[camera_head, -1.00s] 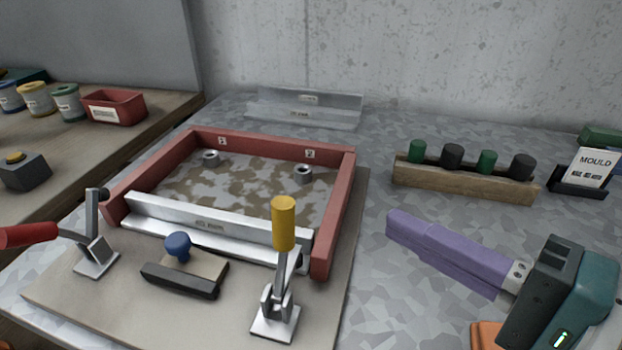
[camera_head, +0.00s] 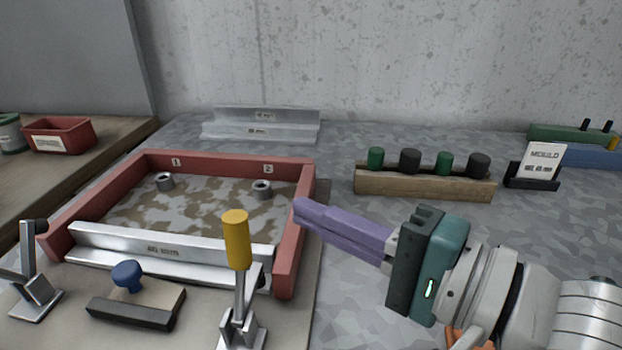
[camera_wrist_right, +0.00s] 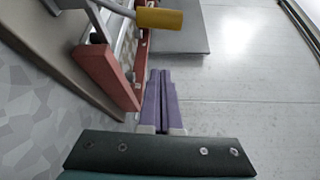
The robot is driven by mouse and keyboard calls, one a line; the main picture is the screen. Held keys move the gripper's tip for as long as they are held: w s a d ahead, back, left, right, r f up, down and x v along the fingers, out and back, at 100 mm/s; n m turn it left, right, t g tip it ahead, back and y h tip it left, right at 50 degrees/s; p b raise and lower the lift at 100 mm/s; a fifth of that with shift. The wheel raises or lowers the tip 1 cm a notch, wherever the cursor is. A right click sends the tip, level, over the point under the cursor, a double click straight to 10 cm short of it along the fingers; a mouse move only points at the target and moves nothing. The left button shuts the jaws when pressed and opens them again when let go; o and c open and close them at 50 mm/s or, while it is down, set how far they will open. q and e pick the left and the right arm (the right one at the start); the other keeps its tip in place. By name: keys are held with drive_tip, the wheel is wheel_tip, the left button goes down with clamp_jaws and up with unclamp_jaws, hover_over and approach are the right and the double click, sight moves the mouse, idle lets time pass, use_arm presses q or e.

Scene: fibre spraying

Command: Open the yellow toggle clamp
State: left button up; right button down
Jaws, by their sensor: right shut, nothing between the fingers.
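The yellow toggle clamp (camera_head: 237,242) stands at the front right corner of the red mould frame (camera_head: 290,245). Its yellow handle points up, and its grey metal base is on the board. The handle also shows at the top of the right wrist view (camera_wrist_right: 160,18). My right gripper (camera_head: 303,214) has purple fingers pressed together with nothing between them. Its fingertips are to the right of the yellow handle, apart from it, near the frame's right wall. The fingers show in the wrist view (camera_wrist_right: 160,76) beside the red frame. My left gripper is not in view.
Another clamp (camera_head: 35,285) stands at the left, partly cut off. A blue-knobbed block (camera_head: 135,305) lies between the clamps, before the metal angle bar (camera_head: 170,250). A wooden rack (camera_head: 425,184) and MOULD sign (camera_head: 541,162) stand behind right.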

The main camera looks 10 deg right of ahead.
sight(242, 263)
drive_tip(key=a+p, duration=0.1)
drive_tip(key=a, duration=0.2)
drive_tip(key=shift+w+a+r, duration=0.1)
drive_tip(key=shift+a+r, duration=0.05)
drive_tip(key=shift+a, duration=0.25)
drive_tip(key=shift+s+a, duration=0.3)
drive_tip(key=shift+s, duration=0.25)
drive_tip(key=shift+s+r+n, duration=0.1)
drive_tip(key=shift+s+n, duration=0.15)
drive_tip(key=shift+n, duration=0.05)
